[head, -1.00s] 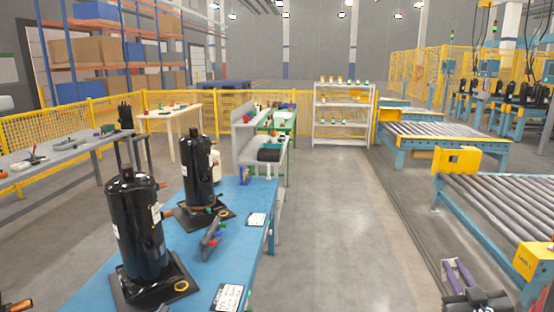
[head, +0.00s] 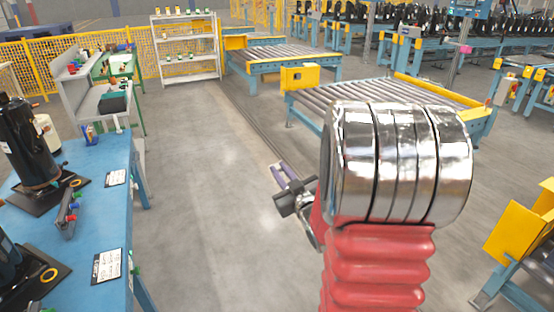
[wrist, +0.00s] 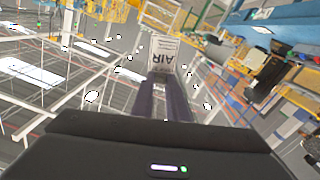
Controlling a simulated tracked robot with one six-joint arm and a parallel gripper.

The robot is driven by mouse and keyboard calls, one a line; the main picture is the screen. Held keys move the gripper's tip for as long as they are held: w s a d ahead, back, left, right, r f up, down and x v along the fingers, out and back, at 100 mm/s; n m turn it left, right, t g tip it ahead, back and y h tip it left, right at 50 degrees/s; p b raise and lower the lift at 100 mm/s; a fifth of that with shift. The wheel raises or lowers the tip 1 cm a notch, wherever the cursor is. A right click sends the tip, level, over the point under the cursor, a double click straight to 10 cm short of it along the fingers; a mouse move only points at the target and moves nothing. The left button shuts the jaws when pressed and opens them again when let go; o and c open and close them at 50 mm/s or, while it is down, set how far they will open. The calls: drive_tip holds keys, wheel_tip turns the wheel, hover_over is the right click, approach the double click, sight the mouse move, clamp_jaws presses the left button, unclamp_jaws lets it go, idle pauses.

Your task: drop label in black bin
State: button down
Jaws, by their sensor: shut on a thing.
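My gripper (wrist: 163,82) is shut on a pale label (wrist: 163,53), which stands between the fingertips in the wrist view with the letters "AIR" showing mirrored or turned. In the head view my gripper (head: 285,182) shows just left of my red and chrome arm, over the open floor; the label cannot be made out there. A small dark bin (head: 113,102) sits on the workbench at the back left, well away from my gripper. I cannot tell whether it is black or dark green.
A blue table (head: 95,215) with black compressors (head: 27,145) and white cards (head: 115,178) stands at the left. Roller conveyors (head: 375,95) stand behind and right of my arm. A white shelf (head: 187,78) stands at the back. The floor between table and conveyors is clear.

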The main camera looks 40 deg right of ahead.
drive_tip(key=w+a+f+n+y, duration=0.1)
drive_tip(key=w+a+f, duration=0.1)
drive_tip(key=a, duration=0.7)
drive_tip(key=w+a+f+y, duration=0.1)
drive_tip(key=w+a+f, duration=0.2)
drive_tip(key=a, duration=0.7)
drive_tip(key=w+a+f+n+y, duration=0.1)
drive_tip(key=w+a+f+y, duration=0.1)
drive_tip(key=a, duration=0.7)
drive_tip(key=shift+w+a+f+n, duration=0.3)
drive_tip(key=shift+w+f, duration=0.45)
drive_tip(key=shift+f, duration=0.2)
drive_tip(key=shift+s, duration=0.15)
